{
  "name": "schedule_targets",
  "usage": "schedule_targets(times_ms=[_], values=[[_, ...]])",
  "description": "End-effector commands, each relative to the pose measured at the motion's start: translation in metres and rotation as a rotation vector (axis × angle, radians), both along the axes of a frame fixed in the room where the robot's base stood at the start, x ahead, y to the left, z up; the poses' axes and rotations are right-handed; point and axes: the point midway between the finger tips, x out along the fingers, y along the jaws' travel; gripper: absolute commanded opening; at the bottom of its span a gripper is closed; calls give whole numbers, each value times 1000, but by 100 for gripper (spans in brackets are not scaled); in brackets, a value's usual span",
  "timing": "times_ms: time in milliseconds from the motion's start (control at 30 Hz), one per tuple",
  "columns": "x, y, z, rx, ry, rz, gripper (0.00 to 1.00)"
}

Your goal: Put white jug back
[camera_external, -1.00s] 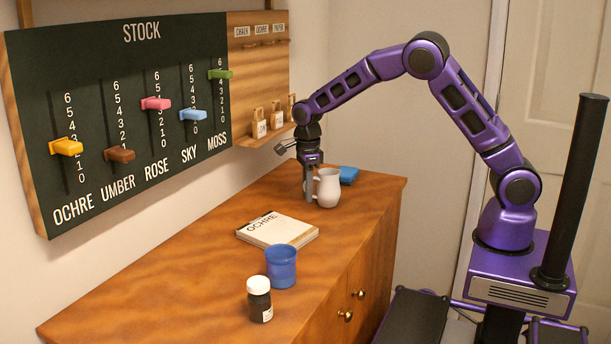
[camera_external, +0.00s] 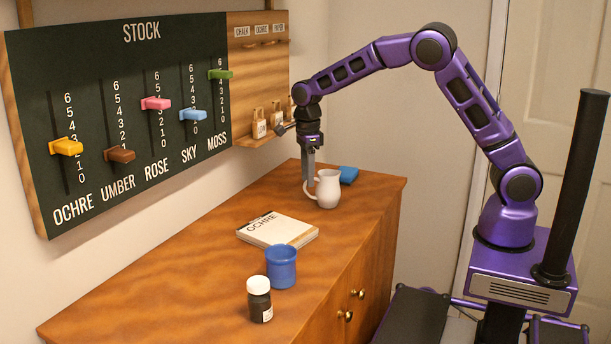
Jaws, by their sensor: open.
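The white jug (camera_external: 328,190) stands upright on the wooden cabinet top near its far end. Its handle is on its left side. My gripper (camera_external: 308,181) points down just left of the jug, with its fingers at the height of the jug's upper part, close to the handle. It is open. Whether the fingers touch the handle or are apart from it I cannot tell from this view.
A blue block-like item (camera_external: 348,175) lies behind the jug. An OCHRE book (camera_external: 278,230), a blue cup (camera_external: 281,266) and a dark jar with a white lid (camera_external: 259,300) stand nearer. The STOCK board (camera_external: 140,110) and a small shelf (camera_external: 262,140) hang on the wall.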

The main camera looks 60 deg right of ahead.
Motion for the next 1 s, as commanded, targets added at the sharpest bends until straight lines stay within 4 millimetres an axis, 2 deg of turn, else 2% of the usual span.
schedule_targets(times_ms=[33,100,300,467,767,867,967,1000], values=[[1,0,15,-1,-5,0,46],[1,0,29,-1,-4,0,46],[0,1,59,0,-1,0,46],[0,1,68,-1,-1,0,46],[0,0,69,-1,-1,0,46],[4,-7,75,-18,-13,18,46],[14,-28,97,-80,-52,77,46],[20,-41,112,-120,-73,113,46]])
